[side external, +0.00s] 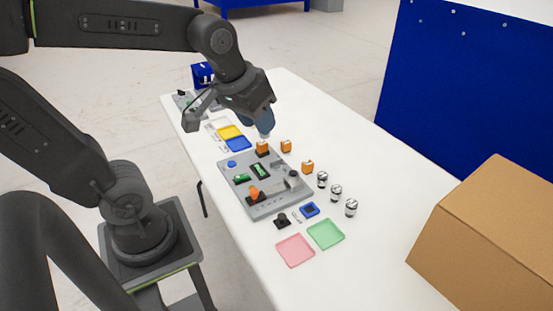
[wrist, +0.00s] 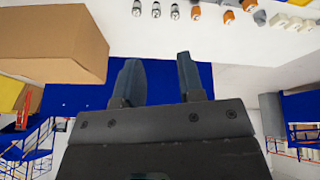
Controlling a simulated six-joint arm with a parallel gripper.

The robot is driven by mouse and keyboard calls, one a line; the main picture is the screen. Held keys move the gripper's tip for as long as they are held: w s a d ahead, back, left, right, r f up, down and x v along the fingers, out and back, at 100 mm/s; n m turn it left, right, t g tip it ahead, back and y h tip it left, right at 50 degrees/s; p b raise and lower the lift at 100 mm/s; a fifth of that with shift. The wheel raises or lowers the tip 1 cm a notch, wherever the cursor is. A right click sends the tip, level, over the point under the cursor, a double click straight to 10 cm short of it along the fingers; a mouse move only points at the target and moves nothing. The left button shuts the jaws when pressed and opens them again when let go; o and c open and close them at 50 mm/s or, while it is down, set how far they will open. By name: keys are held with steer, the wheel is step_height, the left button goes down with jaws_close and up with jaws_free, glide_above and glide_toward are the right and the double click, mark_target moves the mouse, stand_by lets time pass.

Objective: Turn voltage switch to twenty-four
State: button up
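A grey board (side external: 228,172) lies on the white table with several parts on it. A dark part with an orange top (side external: 255,193) stands near its front left. A black round knob part (side external: 292,177) stands at its right side. I cannot tell which part is the voltage switch, and no voltage marking is readable. My gripper (side external: 265,133) is over the far end of the board, close to an orange block on a dark base (side external: 262,148); contact cannot be told. In the wrist view my gripper (wrist: 158,62) has its fingers apart with nothing between them.
Two loose orange blocks (side external: 286,146) (side external: 307,166) and several silver-black cylinders (side external: 336,192) line the board's right side. Pink (side external: 295,250) and green (side external: 326,234) trays lie in front, yellow (side external: 230,131) and blue (side external: 238,143) behind. A cardboard box (side external: 490,235) stands right.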

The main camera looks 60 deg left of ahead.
steer(key=o, duration=0.4)
steer(key=w+a+f+n, duration=0.1)
steer(key=w+a, duration=0.1)
steer(key=w, duration=0.1)
steer(key=w+a+f+n+g, duration=0.1)
steer(key=w+a+n, duration=0.1)
steer(key=w+a+f+n, duration=0.1)
steer(key=w+a+n, duration=0.1)
steer(key=w, duration=0.1)
steer(key=shift+w+a+g, duration=0.25)
steer(key=shift+w+g, duration=0.1)
steer(key=shift+g, duration=0.05)
steer(key=o, duration=0.3)
steer(key=w+a+f+n+g, duration=0.1)
steer(key=w+a+f+n, duration=0.2)
steer(key=w+a, duration=0.1)
steer(key=shift+a+f, duration=0.35)
steer(key=shift+a, duration=0.1)
steer(key=n+g, duration=0.2)
steer(key=n, duration=0.5)
glide_above(276, 160)
step_height(276, 160, down, 11)
step_height(276, 160, down, 14)
steer(key=shift+f, duration=0.1)
steer(key=c, duration=0.9)
